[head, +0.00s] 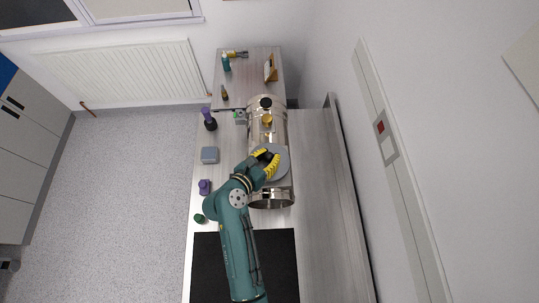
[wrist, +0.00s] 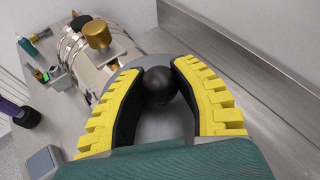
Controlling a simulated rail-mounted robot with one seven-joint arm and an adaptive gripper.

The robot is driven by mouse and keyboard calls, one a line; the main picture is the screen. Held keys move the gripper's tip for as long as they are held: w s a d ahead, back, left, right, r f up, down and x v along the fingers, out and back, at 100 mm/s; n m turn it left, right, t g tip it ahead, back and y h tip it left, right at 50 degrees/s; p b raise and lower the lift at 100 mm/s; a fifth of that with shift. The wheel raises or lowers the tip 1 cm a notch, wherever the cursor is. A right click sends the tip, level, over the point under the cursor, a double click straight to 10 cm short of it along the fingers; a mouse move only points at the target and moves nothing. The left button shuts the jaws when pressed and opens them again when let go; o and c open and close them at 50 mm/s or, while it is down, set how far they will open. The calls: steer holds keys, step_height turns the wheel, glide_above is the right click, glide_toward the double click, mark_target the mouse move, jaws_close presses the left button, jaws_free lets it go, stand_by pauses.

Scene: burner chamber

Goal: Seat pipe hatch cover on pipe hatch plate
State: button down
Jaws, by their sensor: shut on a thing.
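The pipe hatch cover (head: 284,163) is a grey disc with a black ball knob. In the wrist view the knob (wrist: 159,86) sits between the two yellow-and-black fingers of my gripper (wrist: 157,78), which is shut on it. The disc (wrist: 165,125) shows below the knob. In the head view my gripper (head: 267,157) and the cover are over the near part of the shiny metal pipe (head: 272,196). The hatch plate is not visible; the cover and gripper hide that part of the pipe. I cannot tell whether the cover touches the pipe.
A brass fitting (head: 267,120) and a black knob (head: 265,102) stand on the pipe's far part. Purple-topped bottle (head: 209,119), grey box (head: 209,155) and purple item (head: 204,187) line the bench's left side. A black mat (head: 205,265) lies nearer. The bench right of the pipe (head: 318,170) is clear.

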steer(key=shift+f+b, duration=0.75)
steer(key=shift+f, duration=0.3)
steer(key=c, duration=0.8)
jaws_free()
steer(key=shift+o, duration=0.2)
steer(key=shift+s, duration=0.1)
steer(key=v, duration=1.2)
